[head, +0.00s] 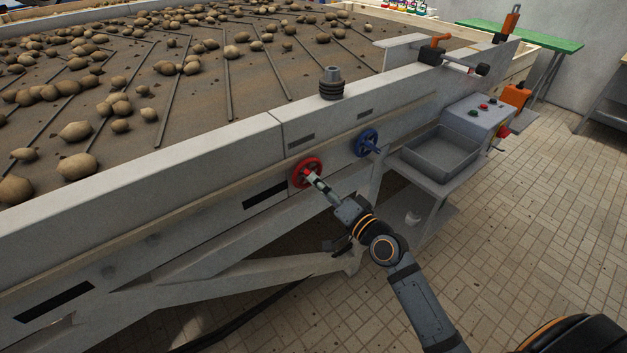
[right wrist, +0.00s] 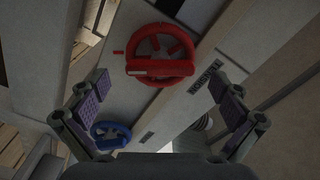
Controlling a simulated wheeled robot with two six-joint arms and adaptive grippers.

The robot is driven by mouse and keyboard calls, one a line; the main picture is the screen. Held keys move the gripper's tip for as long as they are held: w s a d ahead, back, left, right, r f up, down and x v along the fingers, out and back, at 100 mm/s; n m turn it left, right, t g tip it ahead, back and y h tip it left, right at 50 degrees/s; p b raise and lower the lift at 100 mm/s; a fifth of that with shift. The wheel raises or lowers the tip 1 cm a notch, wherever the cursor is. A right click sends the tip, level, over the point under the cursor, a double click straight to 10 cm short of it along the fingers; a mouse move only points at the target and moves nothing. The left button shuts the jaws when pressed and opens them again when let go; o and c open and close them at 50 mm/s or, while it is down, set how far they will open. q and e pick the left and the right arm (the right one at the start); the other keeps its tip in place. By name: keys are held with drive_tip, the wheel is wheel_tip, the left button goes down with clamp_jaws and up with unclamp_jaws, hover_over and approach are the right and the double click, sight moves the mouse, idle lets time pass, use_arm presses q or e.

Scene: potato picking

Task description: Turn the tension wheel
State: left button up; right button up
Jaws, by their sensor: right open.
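A red handwheel (head: 307,172) and a blue handwheel (head: 367,142) stand on the side of the grey machine. My right gripper (head: 326,191) is in front of the red wheel. In the right wrist view my right gripper (right wrist: 160,105) is open and empty, its fingers spread wide. The red wheel (right wrist: 160,56) lies ahead between the finger lines, toward the top, and shows spokes and a crossbar. The blue wheel (right wrist: 110,135) is lower left, near the left finger. Contact with the red wheel is not clear. My left gripper is not in view.
Several potatoes lie on the machine's brown bed (head: 195,98). A grey tray (head: 440,155) and a control box (head: 482,116) with buttons project at the right. A black ribbed knob (head: 331,84) stands on the top rail. The tiled floor (head: 530,225) at the right is mostly clear.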

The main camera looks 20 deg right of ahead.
drive_tip(key=v, duration=0.3)
drive_tip(key=shift+s+d, duration=0.15)
drive_tip(key=shift+s, duration=0.25)
